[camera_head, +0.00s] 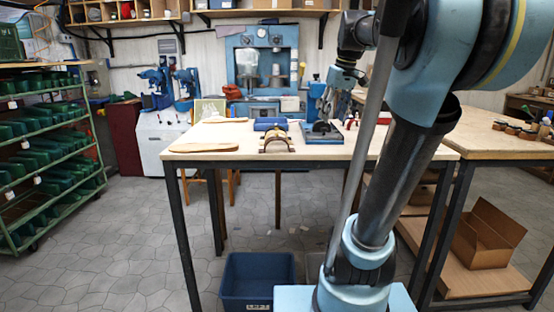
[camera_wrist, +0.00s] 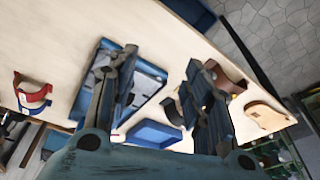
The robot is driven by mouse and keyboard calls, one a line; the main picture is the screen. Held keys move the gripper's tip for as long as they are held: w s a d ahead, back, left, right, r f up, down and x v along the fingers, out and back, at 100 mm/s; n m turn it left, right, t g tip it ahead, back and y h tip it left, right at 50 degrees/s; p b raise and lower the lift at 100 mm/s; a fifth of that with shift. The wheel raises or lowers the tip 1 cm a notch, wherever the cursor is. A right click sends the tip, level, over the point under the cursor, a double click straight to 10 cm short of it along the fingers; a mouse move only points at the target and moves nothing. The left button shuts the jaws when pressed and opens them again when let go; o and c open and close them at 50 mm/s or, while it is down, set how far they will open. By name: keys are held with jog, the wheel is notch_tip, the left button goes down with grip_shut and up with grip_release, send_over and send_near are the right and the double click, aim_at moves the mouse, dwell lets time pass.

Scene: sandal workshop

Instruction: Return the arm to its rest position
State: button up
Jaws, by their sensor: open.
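My arm (camera_head: 405,165) rises from its blue base at the front and bends over the right part of the wooden table (camera_head: 240,157). My gripper (camera_head: 326,108) points down at the table's back right, close to a blue tray (camera_head: 322,140) holding a dark piece. In the wrist view my gripper (camera_wrist: 160,65) has its two dark fingers spread apart with nothing between them. The left finger covers part of the blue tray (camera_wrist: 148,85). The right finger covers part of a brown curved piece (camera_wrist: 228,78). Whether the fingers touch anything is unclear.
On the table are a blue box (camera_head: 270,125), a brown curved stand (camera_head: 277,143) and a tan sole (camera_head: 203,148). A blue bin (camera_head: 258,278) sits on the floor below. A green rack (camera_head: 50,150) stands left, a second table (camera_head: 480,145) right. The left floor is clear.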

jog(key=s+f+m, duration=0.1)
jog(key=s+f, duration=0.6)
jog(key=f, duration=0.3)
jog(key=s+f+m+h, duration=0.1)
jog(key=s+f+m, duration=0.1)
jog(key=s+f, duration=0.5)
jog(key=s+f+m, duration=0.1)
jog(key=s+f, duration=0.5)
jog(key=f, duration=0.8)
jog(key=shift+s+d+h, duration=0.15)
jog(key=shift+s+h, duration=0.15)
jog(key=shift+s, duration=0.1)
jog(key=shift+w+f, duration=0.25)
jog(key=shift+w, duration=0.2)
